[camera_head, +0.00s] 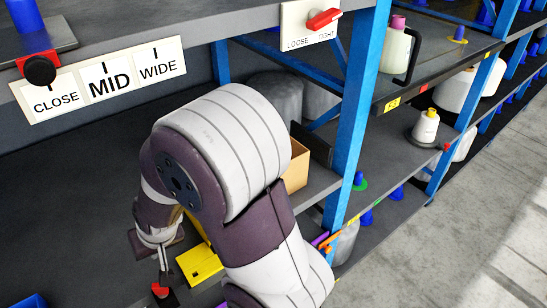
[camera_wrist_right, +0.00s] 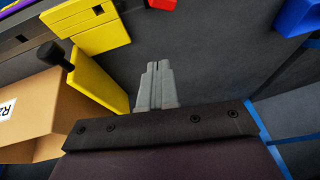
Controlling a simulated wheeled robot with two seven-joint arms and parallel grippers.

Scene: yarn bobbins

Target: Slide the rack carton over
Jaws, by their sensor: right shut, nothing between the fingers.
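The tan rack carton (camera_head: 297,172) stands on the shelf beside a blue upright, mostly hidden behind my right arm in the head view. In the wrist view the carton (camera_wrist_right: 38,112) is at the left, with a white label on its side. My right gripper (camera_wrist_right: 155,68) is shut and empty, with its fingers over the dark shelf. The carton lies to the left of the fingers, apart from them. A yellow plate (camera_wrist_right: 97,78) stands between them. My left gripper is in neither view.
A yellow fixture (camera_head: 200,263) sits on the shelf near my right wrist, with a red piece (camera_head: 163,291) beside it. A blue upright (camera_head: 352,120) borders the shelf at right. A CLOSE/MID/WIDE sign (camera_head: 108,82) hangs above.

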